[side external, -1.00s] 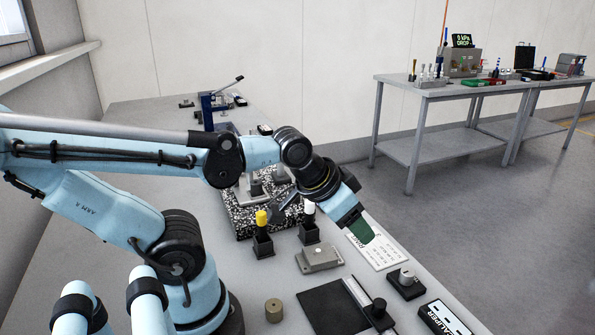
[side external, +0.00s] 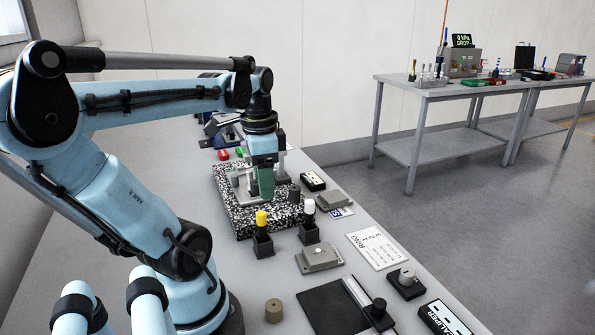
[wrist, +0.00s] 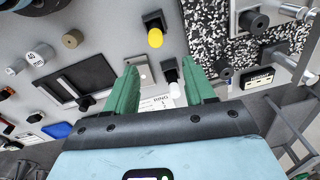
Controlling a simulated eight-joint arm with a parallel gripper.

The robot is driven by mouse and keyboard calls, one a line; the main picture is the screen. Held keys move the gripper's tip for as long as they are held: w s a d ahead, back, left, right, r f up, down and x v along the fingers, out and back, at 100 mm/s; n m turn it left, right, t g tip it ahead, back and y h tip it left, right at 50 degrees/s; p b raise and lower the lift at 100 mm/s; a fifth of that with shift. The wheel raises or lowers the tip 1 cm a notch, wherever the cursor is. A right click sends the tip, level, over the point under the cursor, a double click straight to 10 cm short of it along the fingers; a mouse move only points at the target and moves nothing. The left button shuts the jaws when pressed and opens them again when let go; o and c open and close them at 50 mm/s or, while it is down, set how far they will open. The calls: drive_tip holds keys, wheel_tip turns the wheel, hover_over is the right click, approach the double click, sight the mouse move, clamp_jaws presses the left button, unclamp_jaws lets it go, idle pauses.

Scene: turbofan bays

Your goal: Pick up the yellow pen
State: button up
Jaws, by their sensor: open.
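The yellow pen (side external: 261,219) stands upright in a small black holder on the bench, with its yellow top showing. In the wrist view the yellow pen (wrist: 155,38) is seen from above, beyond and between my fingers. My gripper (side external: 266,183) has green fingers pointing down over the speckled plate, behind and above the pen in the side view. In the wrist view my gripper (wrist: 160,90) is open, its two green fingers apart with nothing held between them.
A white-topped pen (side external: 309,207) stands in a similar black holder just right of the yellow one. The speckled plate (side external: 245,222) with metal fixtures lies behind. A grey block (side external: 319,257) and a brown cylinder (side external: 274,309) are nearby in front.

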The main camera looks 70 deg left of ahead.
sight(262, 223)
drive_tip(key=shift+s+a+r, duration=0.1)
drive_tip(key=shift+s+a, duration=0.3)
drive_tip(key=shift+s, duration=0.25)
drive_tip(key=shift+f, duration=0.35)
wheel_tip(262, 223, down, 6)
drive_tip(key=shift+r, duration=0.1)
drive_tip(key=shift+w+d+f, duration=0.1)
drive_tip(key=shift+d+f, duration=0.1)
drive_tip(key=shift+f, duration=0.6)
drive_tip(key=shift+d+f, duration=0.15)
drive_tip(key=shift+f, duration=1.7)
clamp_jaws()
